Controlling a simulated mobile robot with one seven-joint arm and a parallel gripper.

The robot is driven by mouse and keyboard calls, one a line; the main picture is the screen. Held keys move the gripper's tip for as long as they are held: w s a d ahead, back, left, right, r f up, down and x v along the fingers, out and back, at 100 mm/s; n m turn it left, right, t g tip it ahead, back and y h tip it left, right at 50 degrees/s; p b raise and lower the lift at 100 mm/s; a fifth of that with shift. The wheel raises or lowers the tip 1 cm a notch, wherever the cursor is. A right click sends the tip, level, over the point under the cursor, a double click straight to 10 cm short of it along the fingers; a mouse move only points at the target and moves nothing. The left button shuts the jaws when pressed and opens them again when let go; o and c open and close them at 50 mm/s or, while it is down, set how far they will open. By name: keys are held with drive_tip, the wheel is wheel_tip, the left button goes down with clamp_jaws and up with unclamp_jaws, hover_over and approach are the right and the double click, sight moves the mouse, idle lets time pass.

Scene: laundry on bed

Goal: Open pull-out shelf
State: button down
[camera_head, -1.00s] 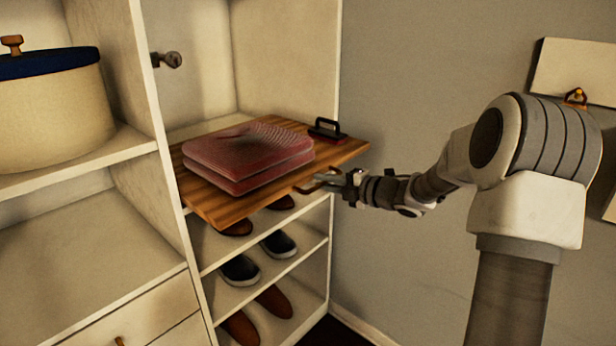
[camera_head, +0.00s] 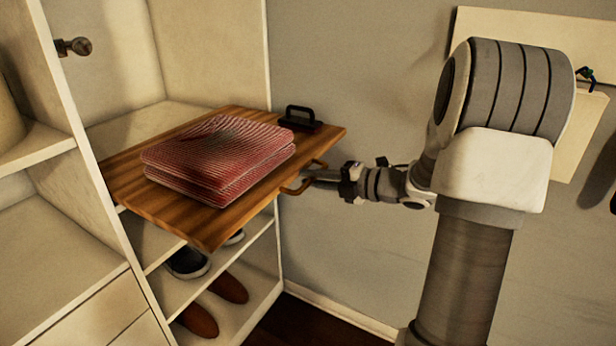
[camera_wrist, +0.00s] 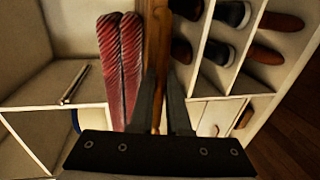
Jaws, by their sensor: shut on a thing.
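The wooden pull-out shelf (camera_head: 185,215) juts well out of the white cabinet. It carries folded red cloth (camera_head: 218,160) and a black-handled item (camera_head: 300,117) at its back right corner. A curved handle (camera_head: 303,180) sits on the shelf's front edge. My gripper (camera_head: 312,177) is shut on this handle, reaching it from the right. In the wrist view, my gripper (camera_wrist: 160,128) points at the shelf's edge (camera_wrist: 157,45), with the red cloth (camera_wrist: 120,65) beside it. The fingers partly hide the grasped handle there.
Shoes (camera_head: 229,287) stand on the white shelves below. Drawers (camera_head: 85,315) are at lower left. The grey wall is close behind my arm. Bare dark floor lies in front of the cabinet.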

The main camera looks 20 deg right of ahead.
drive_tip(key=c, duration=0.9)
unclamp_jaws()
drive_tip(key=p+v, duration=0.3)
drive_tip(key=v, duration=1.4)
drive_tip(key=shift+s, duration=0.2)
drive_tip(key=shift+d, duration=0.15)
